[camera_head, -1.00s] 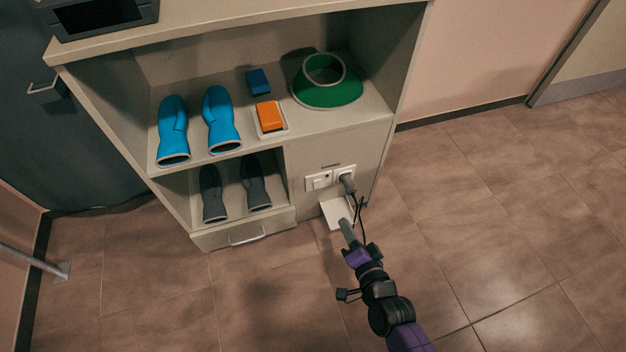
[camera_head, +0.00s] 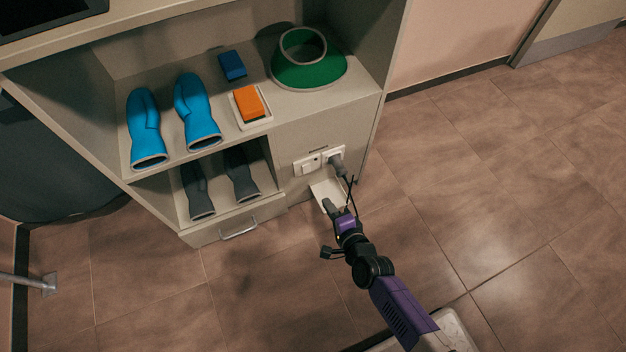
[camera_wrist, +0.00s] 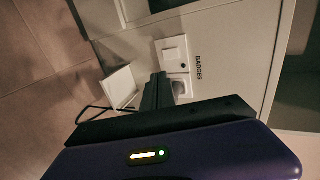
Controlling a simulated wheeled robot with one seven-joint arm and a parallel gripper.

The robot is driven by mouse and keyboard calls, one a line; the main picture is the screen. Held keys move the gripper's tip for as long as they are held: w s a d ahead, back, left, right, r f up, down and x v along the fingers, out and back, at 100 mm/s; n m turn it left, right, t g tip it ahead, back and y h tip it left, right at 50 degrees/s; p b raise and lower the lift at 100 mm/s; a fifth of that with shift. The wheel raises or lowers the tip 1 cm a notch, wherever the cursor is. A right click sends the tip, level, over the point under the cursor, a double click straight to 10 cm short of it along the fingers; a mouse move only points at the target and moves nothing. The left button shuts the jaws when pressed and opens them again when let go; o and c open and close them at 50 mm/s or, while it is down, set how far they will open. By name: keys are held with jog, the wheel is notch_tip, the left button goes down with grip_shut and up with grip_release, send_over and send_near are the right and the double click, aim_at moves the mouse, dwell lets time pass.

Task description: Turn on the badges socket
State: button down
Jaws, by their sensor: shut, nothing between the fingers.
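The badges socket is a white double plate on the cabinet's lower right front. Its switch half (camera_head: 306,165) is on the left, and a grey plug (camera_head: 337,166) with a dark cable sits in the right half. In the wrist view the BADGES label (camera_wrist: 199,68) stands beside the plate, and the switch (camera_wrist: 172,50) shows uncovered; a small dark dot is visible near it. My gripper (camera_head: 328,204) is shut and empty, below and in front of the socket, apart from the switch. Its dark fingers (camera_wrist: 157,92) partly hide the outlet half (camera_wrist: 181,88) in the wrist view.
A small white ledge (camera_head: 322,190) juts out under the socket, close to my gripper. The cabinet shelf (camera_head: 300,106) holds blue gloves (camera_head: 146,125), an orange block (camera_head: 249,103), a blue block (camera_head: 232,66) and a green collar (camera_head: 306,66). Floor (camera_head: 470,180) at right is clear.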

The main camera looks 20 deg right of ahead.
jog(key=b, duration=0.6)
send_near(306, 169)
jog(key=w+f, duration=0.5)
jog(key=shift+w+d+r+b, duration=0.1)
jog(key=shift+w+b, duration=0.2)
